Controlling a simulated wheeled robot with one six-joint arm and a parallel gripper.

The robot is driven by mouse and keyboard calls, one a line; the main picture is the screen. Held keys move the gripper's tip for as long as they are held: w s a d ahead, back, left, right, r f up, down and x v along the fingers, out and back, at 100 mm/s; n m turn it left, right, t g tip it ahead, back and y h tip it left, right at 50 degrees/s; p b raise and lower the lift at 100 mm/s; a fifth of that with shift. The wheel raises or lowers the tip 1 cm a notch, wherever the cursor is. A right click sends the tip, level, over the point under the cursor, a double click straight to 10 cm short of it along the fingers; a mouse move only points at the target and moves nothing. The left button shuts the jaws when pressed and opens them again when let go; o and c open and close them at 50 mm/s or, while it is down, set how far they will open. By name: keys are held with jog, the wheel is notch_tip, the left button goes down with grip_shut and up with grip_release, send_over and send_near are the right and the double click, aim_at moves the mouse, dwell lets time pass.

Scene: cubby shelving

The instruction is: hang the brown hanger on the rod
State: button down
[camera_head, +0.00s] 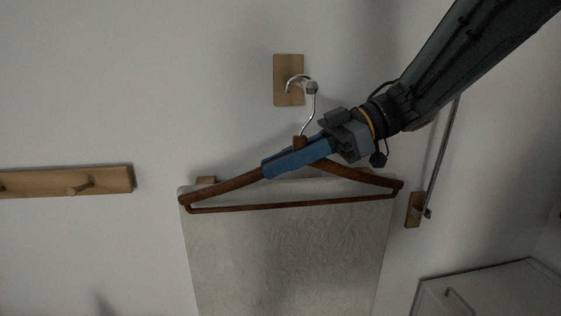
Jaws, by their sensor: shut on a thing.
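The brown hanger (235,184) hangs nearly level in front of the wall, its long lower bar tilted slightly. Its metal hook (314,108) rises to a short metal rod (311,88) that sticks out from a wooden wall plate (286,80). The hook's curve overlaps the rod in the picture; I cannot tell whether it rests on it. My gripper (288,160) comes from the upper right, with its blue fingers shut on the hanger near its neck. The fingers hide part of the hanger's left shoulder.
A pale textured panel (290,260) is behind and below the hanger. A wooden peg rail (110,180) is at the left. A slanted metal bar (440,155) with a wooden mount (414,210) is at the right, partly behind my arm. A white cabinet (490,290) stands at lower right.

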jog(key=c, duration=1.7)
grip_release()
jog(key=shift+o, duration=0.2)
jog(key=b+v, duration=0.3)
jog(key=v, duration=0.5)
jog(key=shift+f, duration=0.15)
jog(key=shift+w+d+p, duration=0.3)
jog(key=shift+d+p, duration=0.15)
jog(key=shift+d, duration=0.8)
jog(key=shift+w+d+p, duration=0.3)
jog(key=shift+d+p, duration=0.15)
jog(key=shift+d, duration=0.85)
jog(key=shift+w+d+p, duration=0.3)
jog(key=shift+d+p, duration=0.15)
jog(key=shift+d, duration=0.8)
jog(key=shift+s, duration=0.1)
